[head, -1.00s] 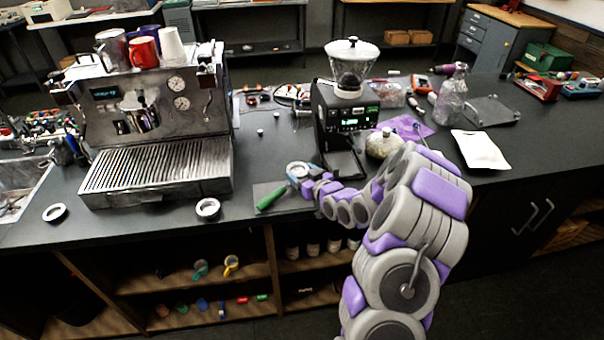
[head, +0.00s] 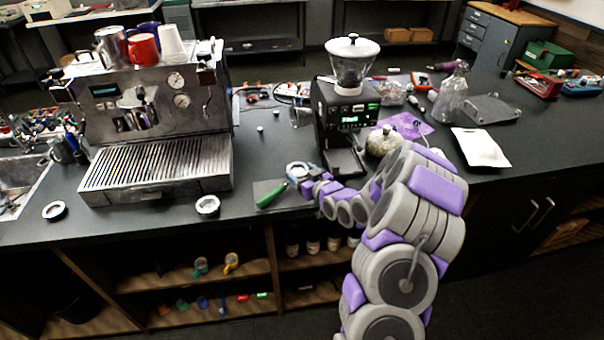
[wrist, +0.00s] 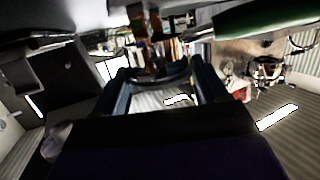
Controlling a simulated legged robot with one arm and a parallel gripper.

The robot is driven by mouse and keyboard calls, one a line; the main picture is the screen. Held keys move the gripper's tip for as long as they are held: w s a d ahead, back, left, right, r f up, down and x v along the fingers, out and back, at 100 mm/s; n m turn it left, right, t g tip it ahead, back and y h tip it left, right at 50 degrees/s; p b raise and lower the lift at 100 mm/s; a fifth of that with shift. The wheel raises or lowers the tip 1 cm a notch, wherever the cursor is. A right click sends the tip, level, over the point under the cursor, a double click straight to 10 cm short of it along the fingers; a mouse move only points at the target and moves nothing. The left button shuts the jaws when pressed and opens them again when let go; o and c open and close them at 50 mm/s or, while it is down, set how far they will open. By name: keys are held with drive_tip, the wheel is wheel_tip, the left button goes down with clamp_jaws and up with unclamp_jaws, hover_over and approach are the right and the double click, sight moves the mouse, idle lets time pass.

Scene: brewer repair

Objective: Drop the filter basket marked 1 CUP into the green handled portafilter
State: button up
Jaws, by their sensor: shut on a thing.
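The portafilter's green handle (head: 271,196) lies on a grey mat at the counter's front edge, pointing toward the lower left. It also shows at the upper right of the wrist view (wrist: 255,20). My gripper (head: 300,172) is low at the upper right end of this handle and covers most of the portafilter's head. In the wrist view my gripper (wrist: 162,85) is shut on a dark round rim (wrist: 160,82), which looks like a filter basket. No marking is readable. I cannot tell whether it is inside the portafilter or above it.
Two round metal pieces, one left (head: 54,210) and one nearer (head: 207,205), lie on the counter by the espresso machine (head: 155,125). A grinder (head: 345,115) stands just behind my gripper.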

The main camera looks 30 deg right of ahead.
idle(0.3)
drive_tip(key=o, duration=1.1)
drive_tip(key=shift+r, duration=0.1)
drive_tip(key=shift+r+p, duration=1.5)
drive_tip(key=shift+r, duration=1.9)
